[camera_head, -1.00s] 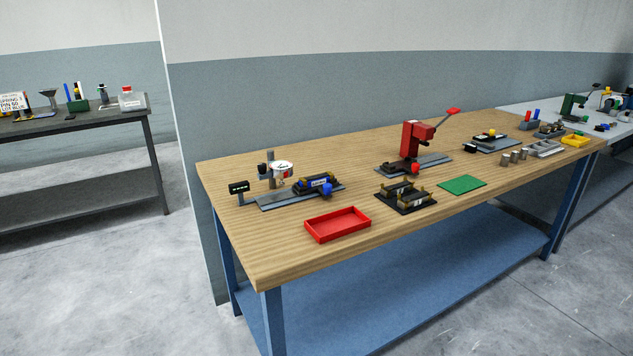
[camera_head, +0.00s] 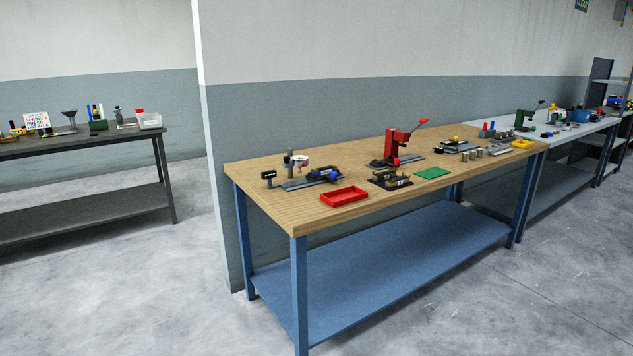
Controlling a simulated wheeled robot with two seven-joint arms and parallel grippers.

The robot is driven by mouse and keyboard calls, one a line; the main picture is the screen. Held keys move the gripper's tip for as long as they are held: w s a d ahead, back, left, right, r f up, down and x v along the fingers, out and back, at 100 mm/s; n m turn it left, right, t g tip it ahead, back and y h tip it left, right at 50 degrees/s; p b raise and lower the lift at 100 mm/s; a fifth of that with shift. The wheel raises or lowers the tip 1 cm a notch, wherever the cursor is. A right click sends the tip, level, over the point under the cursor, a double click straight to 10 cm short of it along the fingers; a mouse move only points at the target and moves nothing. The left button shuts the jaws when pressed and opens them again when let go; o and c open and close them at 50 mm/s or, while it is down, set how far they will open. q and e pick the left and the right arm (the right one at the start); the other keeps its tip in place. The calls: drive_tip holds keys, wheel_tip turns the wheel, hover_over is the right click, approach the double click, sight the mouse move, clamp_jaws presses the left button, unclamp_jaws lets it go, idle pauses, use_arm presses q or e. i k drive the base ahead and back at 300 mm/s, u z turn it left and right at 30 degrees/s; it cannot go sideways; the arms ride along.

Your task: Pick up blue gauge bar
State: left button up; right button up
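No piece can be surely told as the blue gauge bar at this distance. Small blue upright pieces (camera_head: 491,126) also stand at the far right end of the wooden bench. A dark fixture with blue parts (camera_head: 325,174) lies on the near left of the wooden bench. Neither of my grippers is in view.
The wooden bench (camera_head: 275,198) with blue legs stands ahead, bearing a red tray (camera_head: 344,196), a red press (camera_head: 396,143) and a green mat (camera_head: 432,173). A wall end (camera_head: 218,130) separates it from the dark bench (camera_head: 70,143). Concrete floor (camera_head: 150,290) is clear in front.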

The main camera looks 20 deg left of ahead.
sight(324, 170)
drive_tip(key=z, duration=0.7)
drive_tip(key=i, duration=0.7)
drive_tip(key=z, duration=0.4)
drive_tip(key=i, duration=0.95)
drive_tip(key=u, duration=0.45)
